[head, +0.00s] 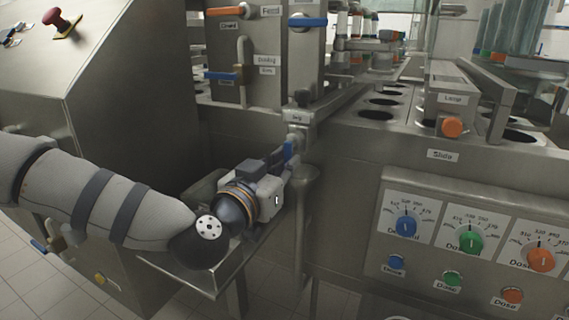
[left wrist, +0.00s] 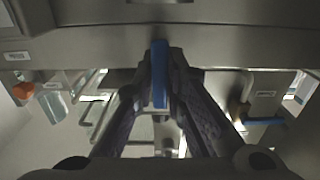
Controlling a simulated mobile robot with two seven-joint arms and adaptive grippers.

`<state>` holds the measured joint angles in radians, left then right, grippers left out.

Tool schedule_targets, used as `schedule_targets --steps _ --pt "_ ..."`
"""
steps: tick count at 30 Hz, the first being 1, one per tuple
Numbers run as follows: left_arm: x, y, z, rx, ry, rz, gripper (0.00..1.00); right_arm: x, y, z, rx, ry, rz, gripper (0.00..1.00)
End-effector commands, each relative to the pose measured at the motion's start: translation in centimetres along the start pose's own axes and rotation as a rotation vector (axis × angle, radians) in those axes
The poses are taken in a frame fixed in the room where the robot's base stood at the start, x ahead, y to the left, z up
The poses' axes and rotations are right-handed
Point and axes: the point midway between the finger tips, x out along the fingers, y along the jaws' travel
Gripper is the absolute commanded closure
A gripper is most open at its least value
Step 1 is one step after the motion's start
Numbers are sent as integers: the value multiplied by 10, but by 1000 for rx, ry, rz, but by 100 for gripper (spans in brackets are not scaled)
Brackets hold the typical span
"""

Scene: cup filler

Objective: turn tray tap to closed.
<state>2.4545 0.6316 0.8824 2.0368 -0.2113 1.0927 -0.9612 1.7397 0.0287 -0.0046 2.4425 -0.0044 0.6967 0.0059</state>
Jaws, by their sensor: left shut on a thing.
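The tray tap has a blue handle (head: 289,149), which sits on the metal front below a small label at the middle of the head view. In the left wrist view the blue handle (left wrist: 159,75) stands upright between the two dark fingers. My left gripper (head: 280,156) reaches in from the left and is shut on this handle, with its fingertips (left wrist: 160,62) on both sides of it. The gripper hides part of the tap body in the head view. My right gripper is not in view.
A metal drip tray (head: 213,284) lies below my left wrist. An orange-handled tap (head: 230,11) and another blue-handled tap (head: 222,76) are on the panel behind. A dial panel (head: 470,235) is at the right. A slanted cabinet (head: 110,90) stands at the left.

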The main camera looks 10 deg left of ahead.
Motion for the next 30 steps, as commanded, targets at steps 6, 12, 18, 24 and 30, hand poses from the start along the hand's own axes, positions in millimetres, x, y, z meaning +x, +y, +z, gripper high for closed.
schedule_targets --steps 6,12,18,24,30 --pt "0 1 0 -22 0 0 100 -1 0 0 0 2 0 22" --pt "0 4 -2 -117 0 1 100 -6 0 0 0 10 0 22" --pt "0 9 -3 -284 0 1 100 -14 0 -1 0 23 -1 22" --pt "0 14 -5 -476 0 1 100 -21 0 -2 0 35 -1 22" --pt "0 19 -8 -666 0 0 100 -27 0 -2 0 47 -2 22"
